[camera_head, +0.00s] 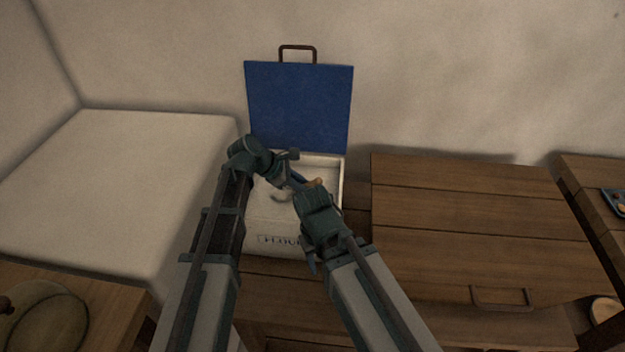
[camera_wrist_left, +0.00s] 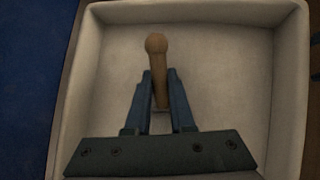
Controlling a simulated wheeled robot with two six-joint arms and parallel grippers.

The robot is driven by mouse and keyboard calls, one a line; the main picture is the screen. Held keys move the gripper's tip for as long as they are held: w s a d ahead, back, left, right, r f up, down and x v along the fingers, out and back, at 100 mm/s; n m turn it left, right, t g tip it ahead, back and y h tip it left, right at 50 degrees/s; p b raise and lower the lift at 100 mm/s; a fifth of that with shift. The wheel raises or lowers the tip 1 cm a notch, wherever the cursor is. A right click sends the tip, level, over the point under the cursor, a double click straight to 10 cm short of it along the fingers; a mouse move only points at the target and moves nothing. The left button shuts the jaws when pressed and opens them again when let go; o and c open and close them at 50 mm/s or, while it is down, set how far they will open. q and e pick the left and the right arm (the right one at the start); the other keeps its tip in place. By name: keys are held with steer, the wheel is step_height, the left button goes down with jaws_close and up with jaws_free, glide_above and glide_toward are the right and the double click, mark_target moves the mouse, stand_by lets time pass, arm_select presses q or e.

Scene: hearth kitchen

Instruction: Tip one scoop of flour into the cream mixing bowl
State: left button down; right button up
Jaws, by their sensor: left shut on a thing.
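The flour bin (camera_head: 267,226) is a cream box with its blue lid (camera_head: 300,105) standing open behind it. My left gripper (camera_head: 300,180) is over the bin, shut on the wooden scoop handle (camera_head: 315,183). In the left wrist view its blue fingers (camera_wrist_left: 160,100) close on the handle (camera_wrist_left: 156,45), with the bin's pale inside around it. The scoop's head is mostly hidden, so I cannot tell whether it holds flour.
A wooden surface with a handle (camera_head: 480,200) is right of the bin. A pale block-like surface (camera_head: 120,190) lies left. A wall stands behind.

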mark_target(305, 184)
arm_select(q)
steer(key=shift+a+y, duration=0.35)
steer(key=shift+y, duration=0.05)
steer(key=r+p, duration=0.1)
steer(key=p, duration=0.1)
steer(key=r+y+p, duration=0.1)
steer(key=r+p, duration=0.1)
steer(key=p, duration=0.1)
steer(key=shift+a+y, duration=0.2)
steer(key=shift+y, duration=0.6)
steer(key=r+p, duration=0.5)
steer(key=d+r+p, duration=0.1)
steer(key=r+p, duration=0.1)
steer(key=p, duration=0.1)
steer(key=shift+r, duration=0.2)
steer(key=shift+d, duration=0.1)
